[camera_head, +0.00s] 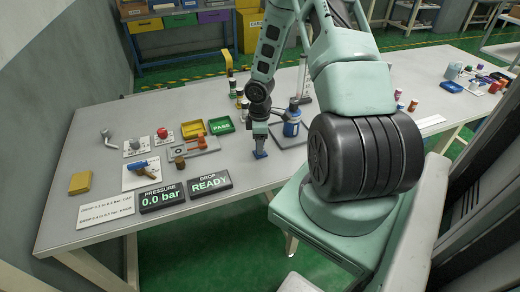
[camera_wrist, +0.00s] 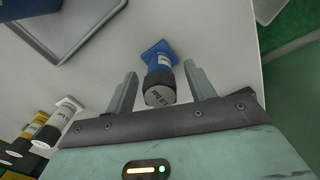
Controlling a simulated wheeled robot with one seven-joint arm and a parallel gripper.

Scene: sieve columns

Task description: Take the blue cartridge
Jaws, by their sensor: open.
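The blue cartridge (camera_wrist: 160,52) shows in the wrist view with a blue square foot, a pale label and a dark ribbed collar. Its grey end, with small lettering, faces the camera. My gripper (camera_wrist: 161,73) is open, with one finger on each side of the cartridge and a visible gap at both sides. In the head view my gripper (camera_head: 260,143) points down at the table, with the blue cartridge (camera_head: 260,155) just under it. Most of the cartridge is hidden there by the gripper.
A blue bottle (camera_head: 292,127) stands on a grey tray (camera_head: 280,141) close to the right. The PRESSURE display (camera_head: 162,196) reads 0.0 bar and the DROP display (camera_head: 210,184) reads READY. A green PASS tray (camera_head: 221,126) lies left. The table's front edge is close.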

